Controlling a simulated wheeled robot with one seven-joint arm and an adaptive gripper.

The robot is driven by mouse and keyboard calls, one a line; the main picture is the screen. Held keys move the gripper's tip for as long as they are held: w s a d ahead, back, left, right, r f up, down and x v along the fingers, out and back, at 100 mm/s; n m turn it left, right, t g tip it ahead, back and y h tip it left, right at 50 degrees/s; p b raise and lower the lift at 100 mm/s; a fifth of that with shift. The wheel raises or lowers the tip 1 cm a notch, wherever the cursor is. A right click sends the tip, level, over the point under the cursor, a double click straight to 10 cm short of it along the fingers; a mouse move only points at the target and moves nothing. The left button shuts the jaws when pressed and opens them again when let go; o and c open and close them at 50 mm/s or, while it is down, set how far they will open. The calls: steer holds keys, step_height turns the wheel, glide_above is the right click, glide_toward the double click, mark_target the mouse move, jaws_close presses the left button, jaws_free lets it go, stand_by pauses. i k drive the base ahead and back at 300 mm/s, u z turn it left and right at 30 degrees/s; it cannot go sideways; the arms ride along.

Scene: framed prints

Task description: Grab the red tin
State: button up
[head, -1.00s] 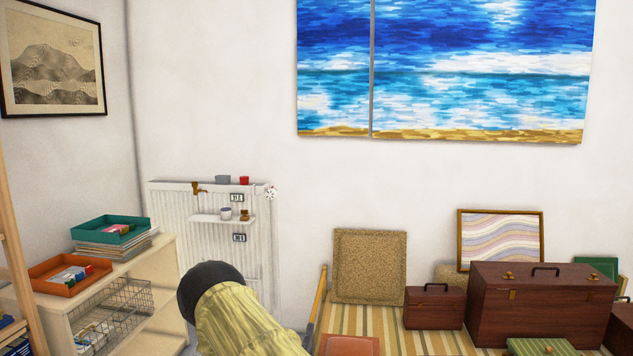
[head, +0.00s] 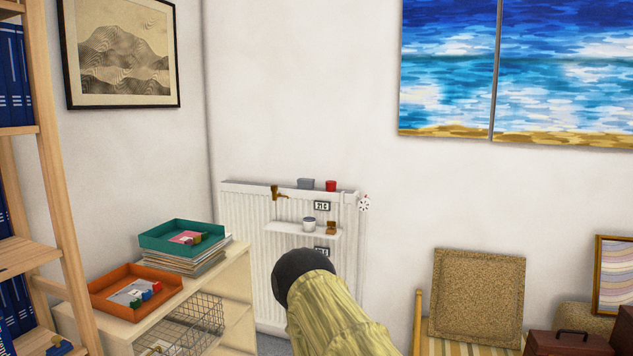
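A small red tin-like object (head: 331,186) stands on top of the white radiator (head: 240,215) against the wall, near its right end. A grey box (head: 306,184) sits just left of it. Part of my arm, in a yellow sleeve with a dark rounded end, rises at the bottom centre, in front of the radiator's lower part. My gripper's fingers are not visible. Small red items also lie in the orange tray (head: 108,293) and the teal tray (head: 153,241) on the left; they are too small to identify.
The radiator's small shelf (head: 290,233) holds a white cup (head: 309,223) and a brown item (head: 331,228). A low cream cabinet (head: 238,286) with a wire basket (head: 205,318) stands left.

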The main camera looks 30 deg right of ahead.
mark_target(330, 185)
steer(key=i, duration=1.65)
steer(key=z, duration=1.25)
steer(key=i, duration=1.2)
steer(key=u, duration=1.2)
steer(key=i, duration=0.45)
steer(key=z, duration=0.4)
